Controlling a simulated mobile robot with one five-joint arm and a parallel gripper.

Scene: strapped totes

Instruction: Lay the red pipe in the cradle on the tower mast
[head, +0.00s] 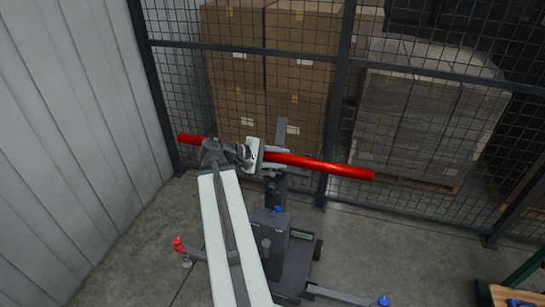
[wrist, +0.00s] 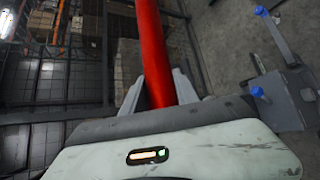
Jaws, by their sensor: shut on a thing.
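The long red pipe (head: 325,167) lies nearly level across the head view, its right end a little lower in the picture. My gripper (head: 260,157) is shut on it left of its middle. In the wrist view the red pipe (wrist: 152,50) runs up and away between the two grey fingers of my gripper (wrist: 160,90). The grey tower mast (head: 281,190) stands behind my arm, with grey parts at its top beside and behind the pipe. The cradle is not clear there, and I cannot tell whether the pipe touches it.
The tower's dark base (head: 290,262) has spread legs with a red foot (head: 178,244) and a blue foot (head: 383,301). A wire mesh fence (head: 340,100) stands behind, with stacked cartons (head: 300,60) beyond it. A corrugated wall (head: 70,130) closes the left.

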